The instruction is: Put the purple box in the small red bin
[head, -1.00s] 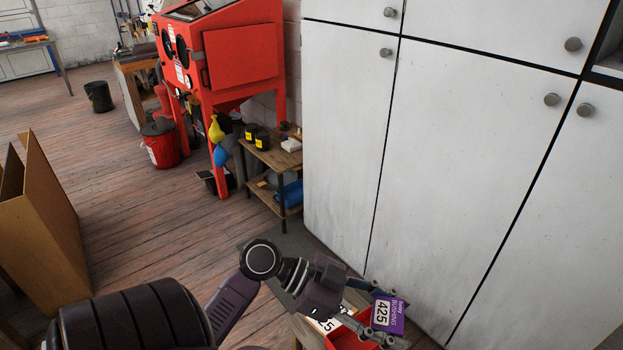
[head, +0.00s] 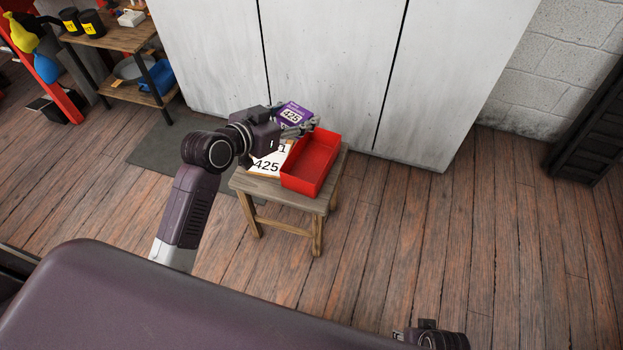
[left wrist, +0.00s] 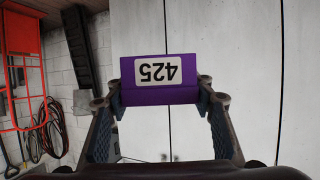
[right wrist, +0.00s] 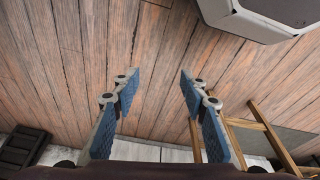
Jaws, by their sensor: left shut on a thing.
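The purple box (head: 293,114) with a white 425 label is held by my left gripper (head: 292,128), above the back of a small wooden stool. In the left wrist view the purple box (left wrist: 160,94) sits between the two fingers (left wrist: 160,100). The small red bin (head: 312,163) stands on the stool, open at the top, and its visible inside is empty. The box is up and to the left of the bin in the head view, not over its opening. My right gripper (right wrist: 155,90) is open and empty, its fingers apart over the floor.
A shelf (head: 120,38) with dark tubs is at the upper left. Plank floor (head: 420,240) is clear to the right.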

